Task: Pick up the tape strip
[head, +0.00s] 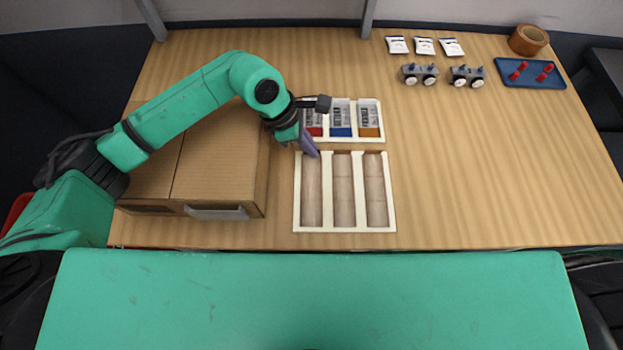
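I cannot single out a loose tape strip with certainty. A brown tape roll (528,40) sits at the table's far right corner. A white three-slot tray (327,228) stands near the middle of the table, with long brown pieces (344,190) in its slots; I cannot tell whether these are tape. My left gripper (309,146) points down with purple fingers at the far left end of this tray, by the left slot. Its fingers look close together, and whether they hold anything is hidden. My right gripper is out of view.
A second white tray (383,127) behind holds red, blue and orange labelled packets. A cardboard box (215,165) lies under my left arm. Two small wheeled fittings (420,74), several white packets (424,46) and a blue tray (531,73) with red parts stand farther back.

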